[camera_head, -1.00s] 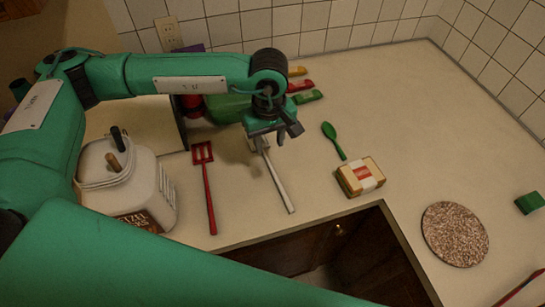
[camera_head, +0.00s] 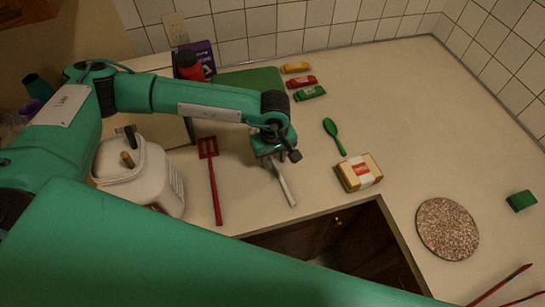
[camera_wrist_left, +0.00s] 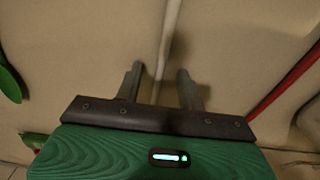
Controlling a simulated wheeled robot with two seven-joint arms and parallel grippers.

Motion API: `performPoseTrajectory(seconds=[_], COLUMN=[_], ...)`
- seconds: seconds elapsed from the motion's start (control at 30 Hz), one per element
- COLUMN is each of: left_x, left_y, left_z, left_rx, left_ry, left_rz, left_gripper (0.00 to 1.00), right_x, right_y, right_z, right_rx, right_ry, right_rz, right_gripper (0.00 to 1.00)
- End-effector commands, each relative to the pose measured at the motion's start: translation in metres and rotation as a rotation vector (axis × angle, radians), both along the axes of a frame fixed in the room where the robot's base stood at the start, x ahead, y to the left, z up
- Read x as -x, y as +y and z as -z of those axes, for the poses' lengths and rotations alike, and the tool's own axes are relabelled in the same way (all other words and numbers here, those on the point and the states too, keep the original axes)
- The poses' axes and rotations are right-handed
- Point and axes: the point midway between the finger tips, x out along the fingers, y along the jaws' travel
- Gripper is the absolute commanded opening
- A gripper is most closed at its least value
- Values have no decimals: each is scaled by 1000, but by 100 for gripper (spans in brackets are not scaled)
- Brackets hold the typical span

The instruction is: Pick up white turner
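The white turner lies on the counter, its pale handle (camera_head: 284,185) pointing toward the front edge in the head view. Its head is hidden by my left gripper (camera_head: 276,157), which hangs over the turner's upper part. In the left wrist view the white handle (camera_wrist_left: 170,40) runs down between the two spread fingertips of the left gripper (camera_wrist_left: 160,72). The fingers stand apart from the handle on both sides, so the gripper is open and empty. How high the fingertips are above the counter is hard to tell. My right gripper is not in view.
A red slotted turner (camera_head: 214,190) lies left of the white one, with a white jug (camera_head: 145,175) beyond it. A green spoon (camera_head: 335,138) and a boxed package (camera_head: 359,172) lie to the right. A dark opening (camera_head: 335,245) is in front.

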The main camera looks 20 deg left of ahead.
Motion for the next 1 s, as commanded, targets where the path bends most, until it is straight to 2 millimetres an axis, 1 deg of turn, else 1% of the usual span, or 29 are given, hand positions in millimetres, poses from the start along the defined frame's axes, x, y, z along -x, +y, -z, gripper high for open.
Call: performPoseTrajectory(seconds=[0.07,0.2,0.27,0.57,0.73,0.87,0.97,1.0], left_x=[0,0,0,0,-1,-1,-2,-1], left_y=[0,0,0,0,0,0,-1,-1], left_z=[0,0,0,-1,-8,-23,-42,-52], left_rx=[0,0,0,0,1,1,3,2], left_ry=[0,0,0,0,-2,-3,-6,-5], left_rz=[0,0,0,-1,-1,-1,-1,1], left_gripper=[39,12,0,0,0,0,0,0], right_x=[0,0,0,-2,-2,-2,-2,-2], right_y=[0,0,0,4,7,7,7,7], right_z=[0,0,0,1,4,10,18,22], right_rx=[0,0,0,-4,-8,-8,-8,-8], right_ry=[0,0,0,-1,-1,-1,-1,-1], right_rz=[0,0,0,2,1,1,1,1], right_gripper=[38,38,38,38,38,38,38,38])
